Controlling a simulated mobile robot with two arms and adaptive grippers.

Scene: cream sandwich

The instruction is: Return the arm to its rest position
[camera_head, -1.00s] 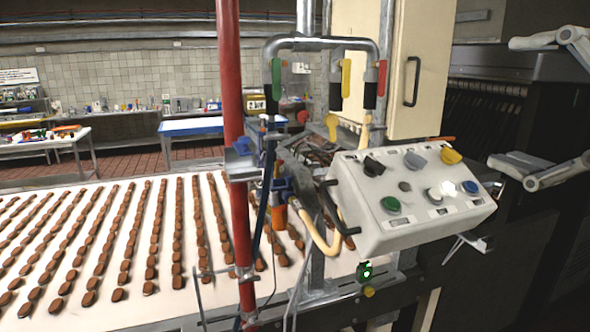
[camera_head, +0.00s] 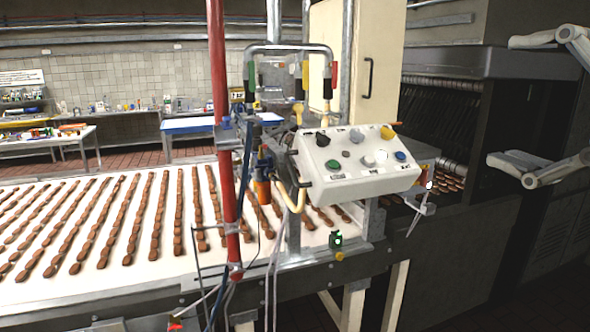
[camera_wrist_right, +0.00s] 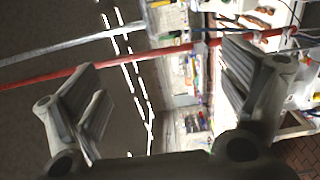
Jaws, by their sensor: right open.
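My right gripper (camera_head: 501,101) shows at the right edge of the head view, with its two grey fingers spread wide apart, one above the other. Nothing is between them. In the right wrist view the same gripper (camera_wrist_right: 164,72) is open and empty, one finger at the left and one at the right. The dark machine housing (camera_head: 548,215) lies behind it in the head view. Most of the right arm is outside the picture. My left gripper is not in view.
A white control box (camera_head: 358,178) with coloured knobs stands left of the gripper, beside a red pole (camera_head: 218,80). A conveyor (camera_head: 115,278) carries rows of brown biscuits. A tall cream cabinet (camera_head: 385,60) stands behind. Open floor shows at the lower right.

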